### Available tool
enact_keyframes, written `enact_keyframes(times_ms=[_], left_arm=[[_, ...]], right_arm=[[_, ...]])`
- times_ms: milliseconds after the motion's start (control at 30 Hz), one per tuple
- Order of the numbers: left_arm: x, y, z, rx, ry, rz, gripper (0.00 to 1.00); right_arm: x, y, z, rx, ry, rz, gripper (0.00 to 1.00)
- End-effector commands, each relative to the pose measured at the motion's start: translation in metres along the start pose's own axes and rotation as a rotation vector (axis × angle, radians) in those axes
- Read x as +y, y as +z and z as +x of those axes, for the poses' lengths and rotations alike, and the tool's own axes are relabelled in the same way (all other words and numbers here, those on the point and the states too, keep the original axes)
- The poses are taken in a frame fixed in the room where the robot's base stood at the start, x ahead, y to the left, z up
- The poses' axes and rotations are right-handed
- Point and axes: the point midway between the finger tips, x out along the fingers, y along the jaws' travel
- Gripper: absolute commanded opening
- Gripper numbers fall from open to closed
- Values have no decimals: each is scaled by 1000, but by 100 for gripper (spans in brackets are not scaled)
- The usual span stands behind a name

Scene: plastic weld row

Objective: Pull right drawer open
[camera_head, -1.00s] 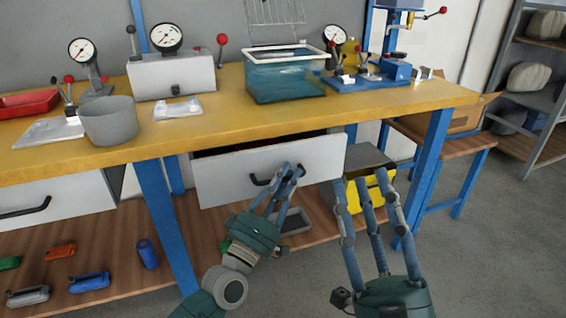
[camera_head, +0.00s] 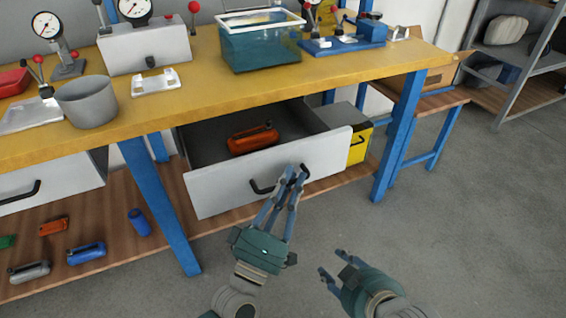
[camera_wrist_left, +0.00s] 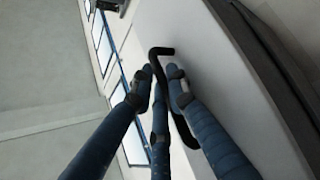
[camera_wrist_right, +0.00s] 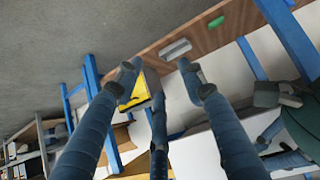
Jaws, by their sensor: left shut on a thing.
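The right drawer (camera_head: 230,187) under the yellow workbench is pulled well out, and its inside shows. An orange tool-like object (camera_head: 252,138) lies in it. My left gripper (camera_head: 297,172) is at the black handle (camera_head: 262,188) on the drawer's white front, shut on it. In the left wrist view the fingers (camera_wrist_left: 160,85) close about the handle (camera_wrist_left: 160,52), next to the drawer front (camera_wrist_left: 200,60). My right gripper (camera_head: 332,272) is lower right, away from the drawer. In the right wrist view its fingers (camera_wrist_right: 158,80) are spread, with nothing between them.
The workbench (camera_head: 200,95) carries a grey pot (camera_head: 87,102), a gauge box (camera_head: 145,48) and a blue tank (camera_head: 260,45). A yellow box (camera_head: 359,145) stands right of the drawer on the lower shelf (camera_head: 80,215). The left drawer (camera_head: 60,185) is closed. Grey floor in front is free.

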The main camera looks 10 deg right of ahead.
Motion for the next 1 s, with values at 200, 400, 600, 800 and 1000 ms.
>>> enact_keyframes(times_ms=[200,400,600,800,1000], left_arm=[[19,20,-21,-2,-5,3,0],[32,34,-35,-1,-5,4,0],[39,43,-44,-1,-4,4,0],[41,45,-46,0,-3,6,0],[41,45,-46,0,-3,6,0]], right_arm=[[7,64,-22,-267,15,6,40],[11,106,-45,-441,23,12,40],[13,124,-58,-522,27,15,40],[13,122,-58,-519,26,15,40],[12,122,-58,-518,26,15,40]])
